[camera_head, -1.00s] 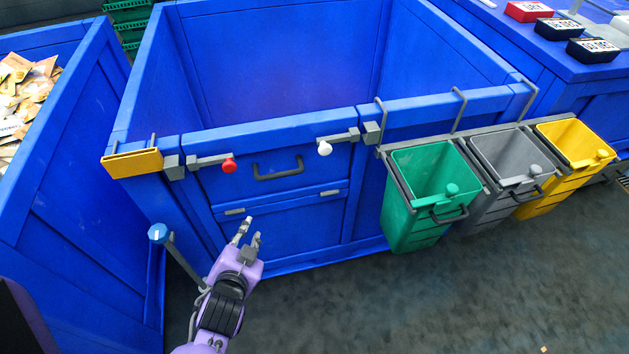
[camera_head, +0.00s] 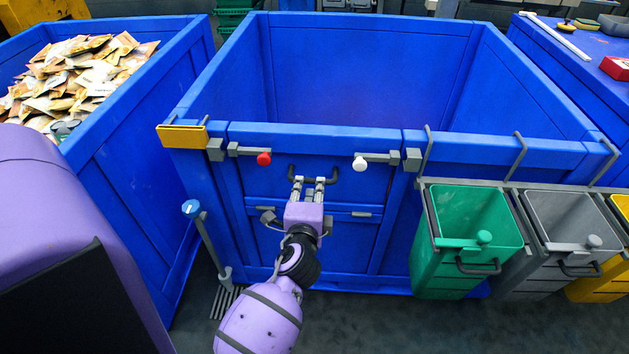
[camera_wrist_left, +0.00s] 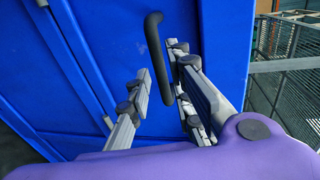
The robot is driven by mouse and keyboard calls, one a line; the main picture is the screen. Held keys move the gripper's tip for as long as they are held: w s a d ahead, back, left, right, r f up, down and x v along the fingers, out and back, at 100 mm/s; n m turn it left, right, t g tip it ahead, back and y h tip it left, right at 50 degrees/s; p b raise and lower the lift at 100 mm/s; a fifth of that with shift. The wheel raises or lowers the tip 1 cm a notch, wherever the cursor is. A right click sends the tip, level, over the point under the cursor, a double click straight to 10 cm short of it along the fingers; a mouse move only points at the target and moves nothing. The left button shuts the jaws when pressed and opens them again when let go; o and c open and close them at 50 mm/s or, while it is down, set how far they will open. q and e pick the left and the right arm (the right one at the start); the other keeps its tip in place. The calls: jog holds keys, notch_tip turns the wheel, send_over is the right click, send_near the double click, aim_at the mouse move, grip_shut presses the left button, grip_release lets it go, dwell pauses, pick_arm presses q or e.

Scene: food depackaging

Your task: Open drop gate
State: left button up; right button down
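The drop gate (camera_head: 345,190) is the blue front panel of the big blue bin, and it stands upright and closed. Its black handle (camera_head: 333,177) sits near the top and also shows in the left wrist view (camera_wrist_left: 153,30). A latch with a red knob (camera_head: 264,159) is at the gate's upper left, and one with a white knob (camera_head: 360,164) at its upper right. My left gripper (camera_head: 309,182) is at the handle with its fingers apart. In the left wrist view the handle runs between the fingers (camera_wrist_left: 163,85), partly hidden; contact cannot be told. My right gripper is not in view.
Green (camera_head: 430,215), grey (camera_head: 535,215) and yellow (camera_head: 618,215) small bins hang on the right of the bin front. A post with a blue top (camera_head: 191,208) stands left of my gripper. A blue crate (camera_head: 185,75) holds packets at left.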

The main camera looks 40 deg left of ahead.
aim_at(312, 182)
pick_arm(q)
jog(key=shift+x, duration=2.3)
jog(key=shift+w+d, duration=0.1)
jog(key=shift+c, duration=0.4)
grip_shut()
